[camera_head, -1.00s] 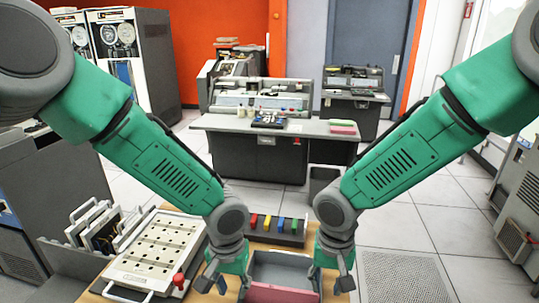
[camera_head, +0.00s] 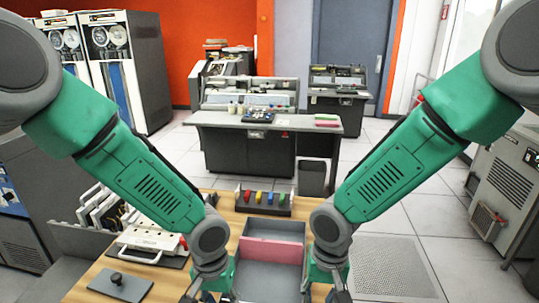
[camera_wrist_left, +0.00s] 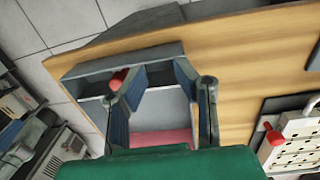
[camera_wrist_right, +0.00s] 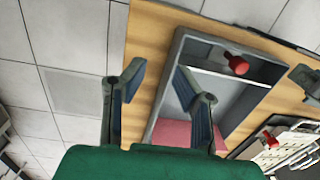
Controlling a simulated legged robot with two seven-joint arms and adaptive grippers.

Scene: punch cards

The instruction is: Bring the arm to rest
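My left gripper (camera_head: 208,297) is low in the head view, left of a grey tray (camera_head: 253,283) with a pink divider (camera_head: 273,249). In the left wrist view my left gripper (camera_wrist_left: 162,78) has its blue-padded fingers apart, with nothing between them, over the tray (camera_wrist_left: 80,68). My right gripper (camera_head: 322,294) is low at the tray's right side in the head view. In the right wrist view my right gripper (camera_wrist_right: 160,80) has its fingers apart and empty, near the tray's edge (camera_wrist_right: 160,118). Both fingertips are partly cut off or hidden in the head view.
A wooden table (camera_head: 213,183) carries the tray, a rack of coloured blocks (camera_head: 262,201), a white punched panel (camera_head: 150,246) and a dark board with a knob (camera_head: 121,283). A desk with machines (camera_head: 315,122) stands beyond. Tiled floor (camera_head: 390,225) is free at the right.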

